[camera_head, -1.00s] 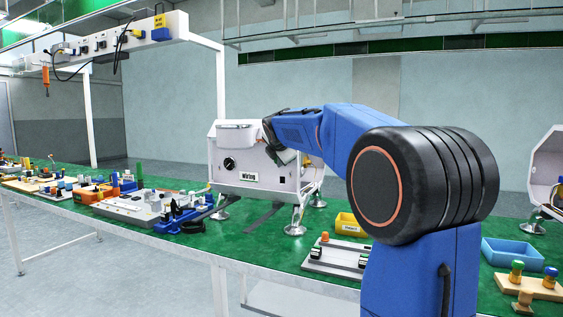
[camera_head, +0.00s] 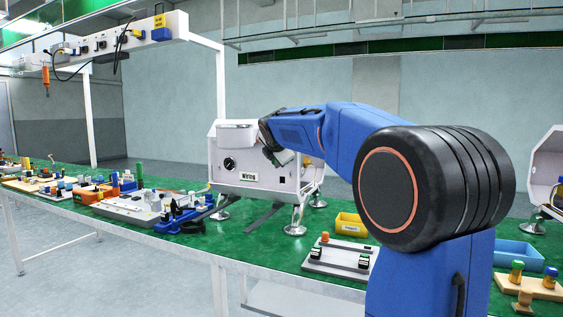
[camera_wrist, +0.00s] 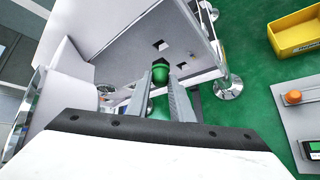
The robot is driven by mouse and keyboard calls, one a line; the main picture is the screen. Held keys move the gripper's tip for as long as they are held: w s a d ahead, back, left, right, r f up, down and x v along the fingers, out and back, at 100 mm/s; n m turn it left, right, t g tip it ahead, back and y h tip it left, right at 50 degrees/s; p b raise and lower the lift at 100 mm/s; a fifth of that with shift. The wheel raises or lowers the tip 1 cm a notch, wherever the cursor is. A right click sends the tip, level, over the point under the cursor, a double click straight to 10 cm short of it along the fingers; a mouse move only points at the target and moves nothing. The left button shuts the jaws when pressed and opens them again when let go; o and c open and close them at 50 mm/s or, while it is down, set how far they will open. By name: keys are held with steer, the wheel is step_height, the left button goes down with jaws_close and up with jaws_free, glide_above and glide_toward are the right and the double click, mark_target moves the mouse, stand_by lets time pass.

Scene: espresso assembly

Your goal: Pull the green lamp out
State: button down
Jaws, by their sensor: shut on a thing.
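The green lamp (camera_wrist: 160,72) shows in the wrist view between the two grey fingers of my gripper (camera_wrist: 162,88). I cannot tell whether the lamp still touches the panel.
A yellow bin (camera_head: 351,225) and a grey plate (camera_head: 340,257) with small parts stand right of the machine on the green table. A blue bin (camera_head: 517,254) and a wooden block with knobs (camera_head: 530,286) lie farther right. Another white housing (camera_head: 548,170) stands at the right edge.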

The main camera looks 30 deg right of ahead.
steer(key=shift+s+a, duration=0.1)
steer(key=shift+s+a, duration=0.8)
steer(key=shift+a, duration=0.25)
